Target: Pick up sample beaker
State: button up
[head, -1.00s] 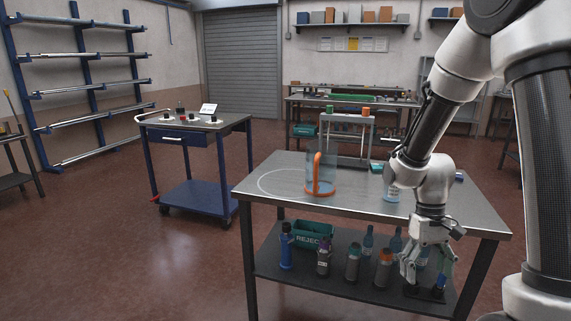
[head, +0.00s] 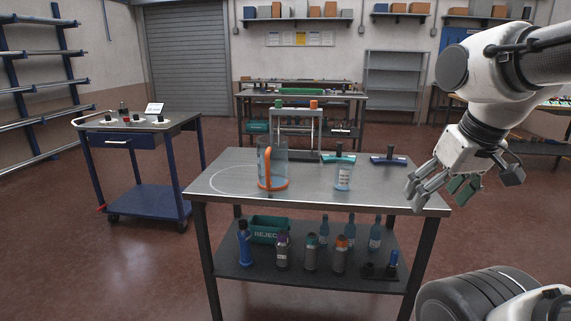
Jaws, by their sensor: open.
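The sample beaker (head: 343,178), a small clear vessel with a pale label and bluish contents, stands upright on the metal-topped table (head: 310,197), right of its middle. My gripper (head: 432,197) is open and empty. It appears at the right end of the table in the picture, to the right of the beaker and apart from it. Nothing hides the beaker.
A larger clear cylinder with an orange handle and base (head: 272,184) stands left of the beaker. A teal-handled tool (head: 338,159) and a dark-blue one (head: 388,160) lie behind it. Several bottles and a green REJECT bin (head: 268,229) occupy the lower shelf.

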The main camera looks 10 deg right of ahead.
aim_at(344, 170)
jog(key=i+j, duration=0.1)
jog(key=i, duration=0.4)
jog(key=i+j, duration=0.1)
jog(key=i, duration=0.4)
jog(key=l+z, duration=0.05)
